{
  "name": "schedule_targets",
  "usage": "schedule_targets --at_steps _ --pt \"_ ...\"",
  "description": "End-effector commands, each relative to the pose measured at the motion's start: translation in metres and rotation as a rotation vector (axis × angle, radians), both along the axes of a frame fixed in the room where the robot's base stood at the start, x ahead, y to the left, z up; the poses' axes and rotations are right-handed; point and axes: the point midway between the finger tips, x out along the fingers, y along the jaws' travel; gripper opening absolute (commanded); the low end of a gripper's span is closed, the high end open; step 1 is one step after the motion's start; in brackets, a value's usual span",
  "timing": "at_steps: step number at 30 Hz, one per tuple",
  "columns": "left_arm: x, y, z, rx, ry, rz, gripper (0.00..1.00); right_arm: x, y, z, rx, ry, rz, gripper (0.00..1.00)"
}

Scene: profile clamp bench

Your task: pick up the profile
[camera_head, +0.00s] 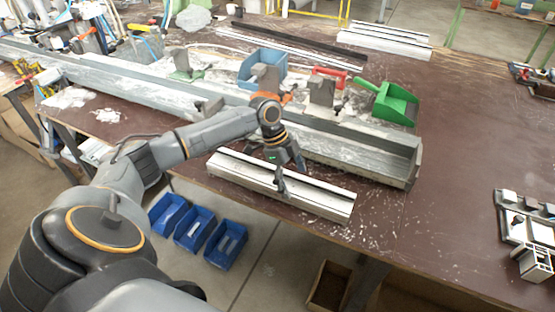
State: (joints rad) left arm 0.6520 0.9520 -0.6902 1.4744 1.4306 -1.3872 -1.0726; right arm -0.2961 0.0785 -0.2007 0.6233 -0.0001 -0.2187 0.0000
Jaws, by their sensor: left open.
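The profile (322,199) is a white and silver metal length with a dark groove along its top. It lies on the brown bench near the front edge, slanting from upper left to lower right. My left gripper (290,176) is open above the middle of the profile, fingers pointing down. One finger shows on the near side of the profile; I cannot tell whether it touches. The gripper and wrist hide a small part of the profile. My right gripper is not in view.
A long grey channel (350,152) lies just behind the profile. A blue bin (262,63) and a green dustpan (396,106) stand farther back. More profiles (385,40) lie at the back. Blue bins (194,228) sit below the front edge. The bench right of the profile is clear.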

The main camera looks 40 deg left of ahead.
Motion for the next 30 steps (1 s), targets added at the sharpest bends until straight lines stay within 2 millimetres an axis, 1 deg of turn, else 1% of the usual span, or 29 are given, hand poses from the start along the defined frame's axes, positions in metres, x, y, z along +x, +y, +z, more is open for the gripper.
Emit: schedule_targets --at_steps 4,8,9,11,12,14,15,18,30 --pt "0.0001 0.0002 -0.0002 0.0 0.0 0.0 0.92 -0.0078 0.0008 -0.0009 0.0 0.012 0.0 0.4" --pt "0.0001 0.0002 -0.0001 0.0 0.0 0.0 0.66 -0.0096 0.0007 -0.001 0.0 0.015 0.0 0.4" --pt "0.0 0.0002 0.0 0.0 0.0 0.0 0.58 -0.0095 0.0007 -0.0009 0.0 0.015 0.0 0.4" --pt "-0.0001 0.0002 0.0 0.0 0.0 0.0 0.46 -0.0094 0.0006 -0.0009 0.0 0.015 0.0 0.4" --pt "-0.0001 0.0002 -0.0001 0.0 0.0 0.0 0.37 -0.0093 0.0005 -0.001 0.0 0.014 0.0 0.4" --pt "-0.0004 0.0001 -0.0004 0.001 0.001 0.0 0.25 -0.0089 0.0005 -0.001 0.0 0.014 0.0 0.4" --pt "-0.0006 0.0001 -0.0007 0.001 0.002 -0.001 0.17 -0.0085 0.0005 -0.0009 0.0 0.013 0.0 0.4" --pt "-0.0013 0.0 -0.0016 0.001 0.004 -0.002 0.0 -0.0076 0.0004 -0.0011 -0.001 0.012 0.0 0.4" --pt "-0.0023 0.0002 -0.003 0.002 0.009 0.0 0.0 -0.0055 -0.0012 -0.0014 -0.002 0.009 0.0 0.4"
